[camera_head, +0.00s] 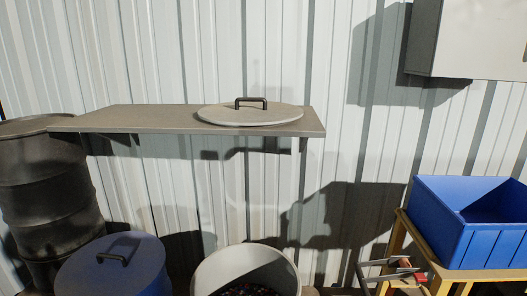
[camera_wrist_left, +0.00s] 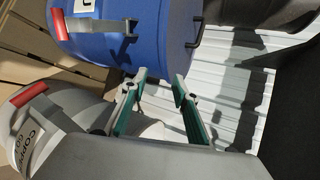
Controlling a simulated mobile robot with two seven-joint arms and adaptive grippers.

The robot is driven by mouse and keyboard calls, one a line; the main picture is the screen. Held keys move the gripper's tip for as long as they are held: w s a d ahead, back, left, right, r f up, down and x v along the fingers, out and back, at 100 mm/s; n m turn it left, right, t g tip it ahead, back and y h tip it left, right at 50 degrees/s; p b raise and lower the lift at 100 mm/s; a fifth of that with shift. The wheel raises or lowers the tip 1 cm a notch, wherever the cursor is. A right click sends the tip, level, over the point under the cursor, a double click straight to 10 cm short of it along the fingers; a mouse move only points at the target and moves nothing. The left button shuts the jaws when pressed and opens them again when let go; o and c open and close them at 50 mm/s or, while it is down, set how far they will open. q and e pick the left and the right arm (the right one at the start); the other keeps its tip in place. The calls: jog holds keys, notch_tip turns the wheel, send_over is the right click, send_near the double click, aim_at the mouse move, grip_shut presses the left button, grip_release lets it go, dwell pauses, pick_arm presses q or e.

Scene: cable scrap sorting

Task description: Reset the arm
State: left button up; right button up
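My left gripper (camera_wrist_left: 160,78) shows in the left wrist view, with its two green-padded fingers spread apart and nothing between them. Its fingertips appear close to the blue drum (camera_wrist_left: 165,35) in the picture; I cannot tell whether they touch. The grey forearm-side housing fills the bottom of that view. No arm of mine can be made out clearly in the head view, and my right gripper is not seen.
A shelf (camera_head: 150,119) holds a round lid (camera_head: 225,115). Below stand a dark barrel (camera_head: 45,185), a lidded blue drum (camera_head: 90,275) and an open pale drum (camera_head: 215,268) holding dark bits. A blue crate (camera_head: 460,235) sits on a wooden stand at right. A cabinet (camera_head: 480,40) hangs above.

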pick_arm(q)
jog(key=s+d+f+n+h+p, duration=0.1)
jog(key=s+d+f+n+h, duration=0.2)
jog(key=s, duration=0.5)
jog(key=s+d+f+n+h+p, duration=0.2)
jog(key=s+d, duration=0.3)
jog(key=s, duration=0.3)
jog(key=s+d+f+n+h+p, duration=0.1)
jog(key=s+d+f+n+h, duration=0.2)
jog(key=s, duration=0.6)
jog(key=shift+d+f+n+h+p, duration=0.4)
jog(key=shift+d+f+h, duration=0.3)
jog(key=shift+h, duration=0.2)
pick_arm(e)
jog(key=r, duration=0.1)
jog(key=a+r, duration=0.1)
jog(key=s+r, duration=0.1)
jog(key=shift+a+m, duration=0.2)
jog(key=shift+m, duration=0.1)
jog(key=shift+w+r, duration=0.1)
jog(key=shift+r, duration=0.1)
